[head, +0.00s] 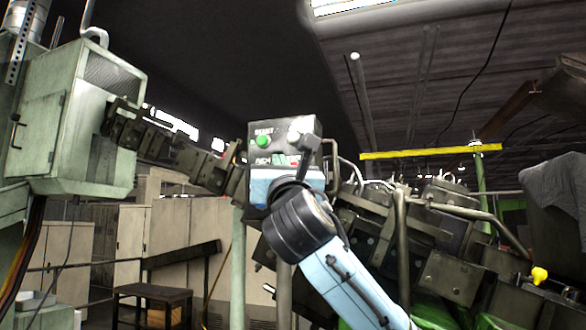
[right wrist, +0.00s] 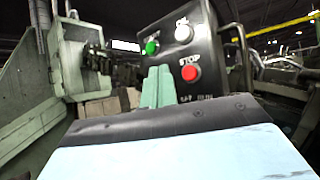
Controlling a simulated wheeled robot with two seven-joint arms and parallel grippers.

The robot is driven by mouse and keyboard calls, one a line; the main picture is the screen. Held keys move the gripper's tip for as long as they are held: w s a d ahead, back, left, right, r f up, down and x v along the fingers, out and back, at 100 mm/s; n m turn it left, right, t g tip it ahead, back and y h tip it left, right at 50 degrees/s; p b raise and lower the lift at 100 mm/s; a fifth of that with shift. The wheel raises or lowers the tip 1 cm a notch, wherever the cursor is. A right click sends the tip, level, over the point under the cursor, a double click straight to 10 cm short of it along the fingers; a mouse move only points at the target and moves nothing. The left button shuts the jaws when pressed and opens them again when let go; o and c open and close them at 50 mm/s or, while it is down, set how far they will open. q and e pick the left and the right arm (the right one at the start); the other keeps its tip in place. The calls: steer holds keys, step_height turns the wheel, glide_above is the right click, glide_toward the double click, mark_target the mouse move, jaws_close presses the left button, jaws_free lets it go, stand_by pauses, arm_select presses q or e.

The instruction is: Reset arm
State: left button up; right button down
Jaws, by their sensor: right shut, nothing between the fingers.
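My right arm rises from the bottom centre of the head view, with its dark wrist and light-blue hand in front of a grey control box (head: 285,130). My right gripper (head: 308,152) is at the box's lower right front; its fingers are small and partly hidden here. In the right wrist view, the green fingers of the right gripper (right wrist: 158,85) are shut and empty, just before the box's face. The box carries a green button (right wrist: 151,48), a white button (right wrist: 183,33) and a red stop button (right wrist: 190,73). The fingertips are below the green button; contact cannot be told. My left gripper is not in view.
A pale green cabinet (head: 75,120) stands at the left. Dark machinery (head: 450,230) with pipes fills the right side. A yellow beam (head: 430,152) crosses behind it. A dark table (head: 152,292) stands at the lower left.

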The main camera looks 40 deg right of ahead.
stand_by(0.5)
